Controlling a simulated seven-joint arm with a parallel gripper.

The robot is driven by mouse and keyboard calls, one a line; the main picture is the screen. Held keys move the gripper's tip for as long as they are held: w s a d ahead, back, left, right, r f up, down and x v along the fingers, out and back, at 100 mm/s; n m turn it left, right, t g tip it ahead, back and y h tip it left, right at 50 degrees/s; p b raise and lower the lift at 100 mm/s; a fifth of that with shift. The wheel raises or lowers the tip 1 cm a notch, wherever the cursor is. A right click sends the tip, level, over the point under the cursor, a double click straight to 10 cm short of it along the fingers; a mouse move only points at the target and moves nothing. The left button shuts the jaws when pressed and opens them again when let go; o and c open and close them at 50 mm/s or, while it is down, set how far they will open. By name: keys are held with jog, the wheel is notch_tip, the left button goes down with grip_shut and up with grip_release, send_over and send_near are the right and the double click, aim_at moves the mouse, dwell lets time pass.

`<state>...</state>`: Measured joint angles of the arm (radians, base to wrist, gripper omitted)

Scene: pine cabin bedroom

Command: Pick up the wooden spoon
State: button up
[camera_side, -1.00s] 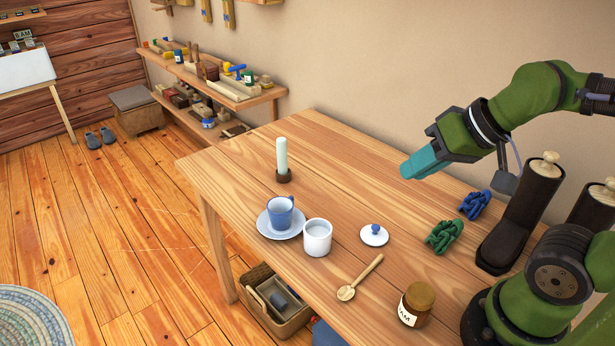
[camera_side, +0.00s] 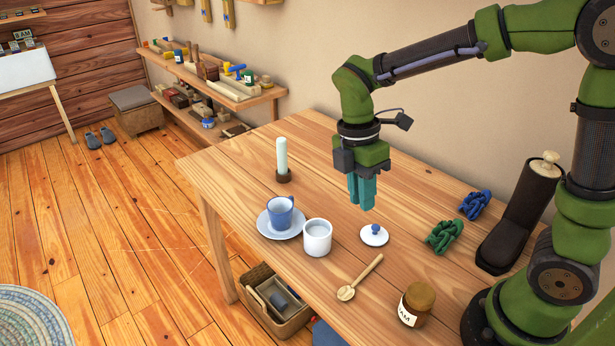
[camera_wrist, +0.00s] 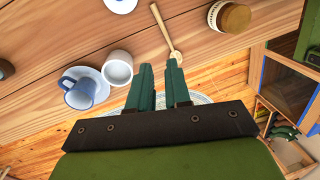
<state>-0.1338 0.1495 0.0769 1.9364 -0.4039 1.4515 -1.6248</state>
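The wooden spoon (camera_side: 367,273) lies flat on the table (camera_side: 330,180), between the white mug and the jam jar, its bowl towards the front edge. In the wrist view the spoon (camera_wrist: 161,25) shows at the top middle, its bowl just beyond the fingertips. My gripper (camera_side: 363,207) points down with teal fingers, well above the table and behind the spoon in the side view. In the wrist view my gripper (camera_wrist: 160,68) shows a narrow gap between its fingers, with nothing held. Nothing covers the spoon.
The white mug (camera_side: 317,238) and a blue cup (camera_side: 279,214) on a saucer (camera_side: 265,228) stand left of the spoon. A jam jar (camera_side: 418,302) stands right, a blue-knobbed lid (camera_side: 374,236) behind. Green (camera_side: 444,237) and blue (camera_side: 474,204) knots, a boot (camera_side: 518,222) and a candle (camera_side: 282,157) stand farther off.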

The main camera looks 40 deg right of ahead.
jog(key=n, duration=0.3)
send_near(368, 268)
jog(key=f, duration=0.2)
jog(key=s+f, duration=0.1)
jog(key=f, duration=0.4)
jog(key=shift+s+f, duration=0.15)
jog(key=shift+f, duration=0.15)
jog(key=shift+c, duration=0.3)
grip_shut()
